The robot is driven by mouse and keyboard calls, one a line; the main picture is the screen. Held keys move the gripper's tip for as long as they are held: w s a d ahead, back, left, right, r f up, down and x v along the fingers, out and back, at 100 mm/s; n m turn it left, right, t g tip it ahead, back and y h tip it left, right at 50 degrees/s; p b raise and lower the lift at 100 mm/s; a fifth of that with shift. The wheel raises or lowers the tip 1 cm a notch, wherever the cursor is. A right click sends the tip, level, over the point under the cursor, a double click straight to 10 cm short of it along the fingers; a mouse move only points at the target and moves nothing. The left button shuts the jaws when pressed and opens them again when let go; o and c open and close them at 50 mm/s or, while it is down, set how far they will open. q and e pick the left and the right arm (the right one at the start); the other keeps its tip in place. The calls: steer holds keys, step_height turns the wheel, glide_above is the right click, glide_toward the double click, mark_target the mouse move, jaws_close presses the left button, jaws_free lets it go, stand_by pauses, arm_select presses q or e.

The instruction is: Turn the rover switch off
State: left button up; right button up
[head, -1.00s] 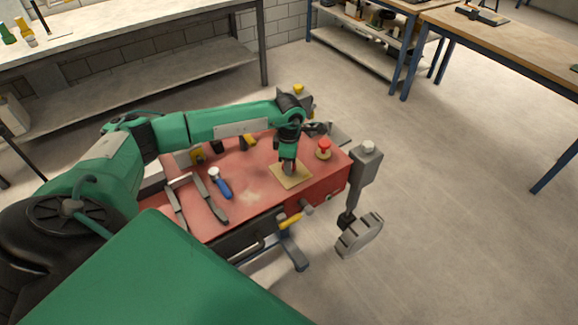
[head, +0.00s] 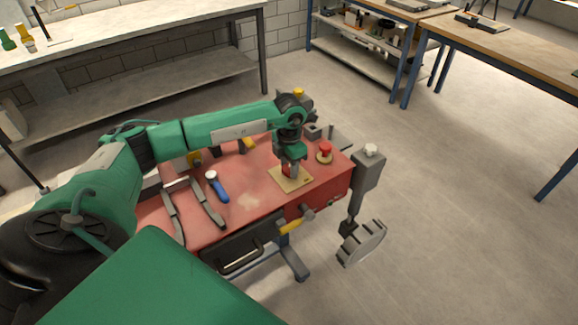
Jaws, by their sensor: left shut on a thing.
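A square tan plate (head: 305,181) lies on the red sandbed (head: 262,213), near its right end. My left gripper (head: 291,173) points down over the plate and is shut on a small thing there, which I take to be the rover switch. The fingers and wrist hide most of it, so its position cannot be read. A red mushroom-shaped knob (head: 325,149) on a round tan base stands to the right, apart from the gripper. My right gripper is not in view.
A blue-handled tool (head: 218,188) and a grey angular frame (head: 207,207) lie on the left of the sandbed. A grey post (head: 367,172) with a disc (head: 362,243) stands off its right end. Workbenches stand behind. The floor at right is clear.

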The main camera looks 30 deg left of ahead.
mark_target(289, 167)
arm_select(q)
steer(key=shift+r, duration=0.1)
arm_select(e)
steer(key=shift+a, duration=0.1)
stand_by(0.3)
arm_select(q)
steer(key=o, duration=1)
steer(key=shift+c, duration=0.2)
step_height(289, 167, up, 14)
steer(key=b, duration=0.2)
steer(key=shift+b, duration=0.4)
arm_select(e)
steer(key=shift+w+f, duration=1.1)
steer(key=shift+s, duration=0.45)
